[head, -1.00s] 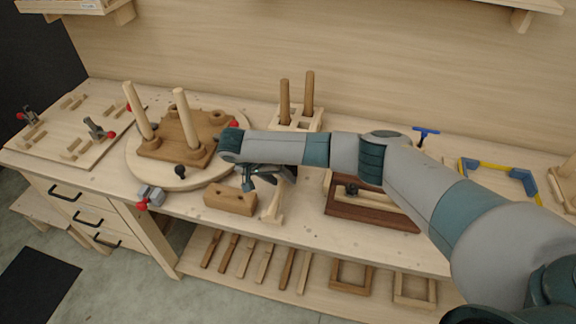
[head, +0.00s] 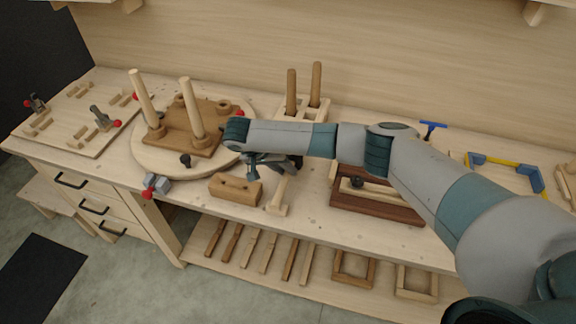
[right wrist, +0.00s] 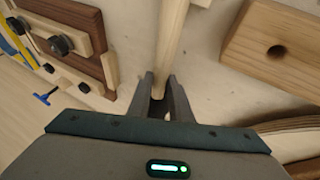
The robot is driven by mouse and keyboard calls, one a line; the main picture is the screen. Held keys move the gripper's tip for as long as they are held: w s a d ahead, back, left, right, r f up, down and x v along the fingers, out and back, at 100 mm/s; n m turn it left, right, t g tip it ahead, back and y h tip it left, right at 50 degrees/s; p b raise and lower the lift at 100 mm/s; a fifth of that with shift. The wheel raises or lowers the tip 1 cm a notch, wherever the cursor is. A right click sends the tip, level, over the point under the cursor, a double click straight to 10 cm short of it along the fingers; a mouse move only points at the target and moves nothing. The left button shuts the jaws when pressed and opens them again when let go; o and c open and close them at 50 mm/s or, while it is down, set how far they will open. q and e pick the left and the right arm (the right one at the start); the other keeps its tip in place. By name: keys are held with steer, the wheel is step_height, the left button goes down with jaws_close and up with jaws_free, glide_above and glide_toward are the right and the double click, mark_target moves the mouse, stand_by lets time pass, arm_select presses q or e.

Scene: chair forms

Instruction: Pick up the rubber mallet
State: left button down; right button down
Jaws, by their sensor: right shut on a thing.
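The mallet (head: 281,193) is a pale, wood-coloured piece with a straight handle and a wider end towards the bench's front edge. My right gripper (head: 277,172) is shut on its handle, above the bench between a brown block and a dark brown framed board. In the right wrist view the handle (right wrist: 172,40) runs from between the fingers (right wrist: 160,88) out of the top of the picture. My wrist and hand hide part of the mallet in the head view. I cannot tell whether it touches the bench. My left gripper is not in view.
A brown block with holes (head: 235,189) lies just left of the mallet. The framed board (head: 375,207) is to the right. A round board with pegs (head: 150,165) stands at left, with a grey and red clamp (head: 156,186) before it. A holder with two dowels (head: 303,107) stands behind.

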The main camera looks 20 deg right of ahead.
steer(key=shift+r+b, duration=0.3)
steer(key=shift+r, duration=0.2)
steer(key=r, duration=0.1)
steer(key=r+b, duration=0.1)
steer(key=r, duration=0.1)
steer(key=shift+s+d+r, duration=0.1)
steer(key=shift+s, duration=0.1)
steer(key=s+d+r, duration=0.3)
steer(key=s+r, duration=0.3)
steer(key=s, duration=0.4)
steer(key=shift+s+r+p, duration=0.3)
steer(key=shift+s+r, duration=0.1)
steer(key=shift+d, duration=0.1)
